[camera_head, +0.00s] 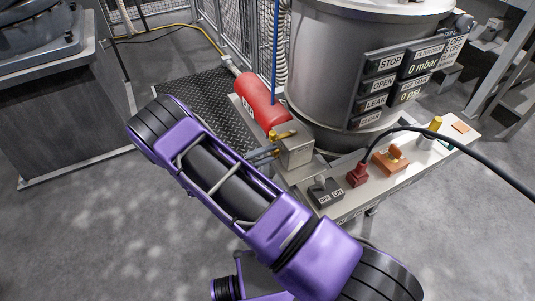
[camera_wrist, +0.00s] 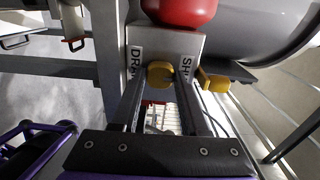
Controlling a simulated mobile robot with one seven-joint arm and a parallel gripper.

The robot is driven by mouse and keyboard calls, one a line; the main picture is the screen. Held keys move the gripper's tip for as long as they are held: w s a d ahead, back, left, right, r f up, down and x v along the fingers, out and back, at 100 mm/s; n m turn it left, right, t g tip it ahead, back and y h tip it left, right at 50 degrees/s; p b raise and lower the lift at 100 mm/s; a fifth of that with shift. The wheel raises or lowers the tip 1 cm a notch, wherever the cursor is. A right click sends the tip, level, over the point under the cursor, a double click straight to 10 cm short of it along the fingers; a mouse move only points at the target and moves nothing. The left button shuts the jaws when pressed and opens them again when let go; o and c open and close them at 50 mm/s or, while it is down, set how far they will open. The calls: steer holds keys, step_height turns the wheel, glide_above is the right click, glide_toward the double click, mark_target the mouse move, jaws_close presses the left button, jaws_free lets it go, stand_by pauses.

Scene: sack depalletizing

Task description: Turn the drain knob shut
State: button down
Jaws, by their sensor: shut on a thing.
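The drain knob (camera_wrist: 160,74) is a rounded yellow piece on the face of a grey metal box (camera_wrist: 188,42). In the wrist view it sits between the two fingertips of my gripper (camera_wrist: 159,82), which is shut on it. A label starting "DR" is left of the knob and one starting "SH" is right of it. The fingers partly cover both labels. The knob's exact angle is hard to tell. In the head view my gripper (camera_head: 264,153) reaches the left side of the box (camera_head: 296,148), and the knob itself is hard to make out.
A second yellow handle (camera_wrist: 214,82) sticks out right of the box. A red cylinder (camera_head: 262,103) lies behind it. A large steel vessel (camera_head: 340,60) stands behind the bench (camera_head: 345,200). An OFF/ON switch (camera_head: 325,192), a red plug (camera_head: 357,174) with black cable and an orange block (camera_head: 391,160) stand nearby.

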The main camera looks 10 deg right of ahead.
steer(key=shift+c, duration=2)
jaws_free()
steer(key=shift+a, duration=0.1)
steer(key=b+v, duration=0.1)
steer(key=v, duration=1.6)
steer(key=shift+s+a, duration=0.1)
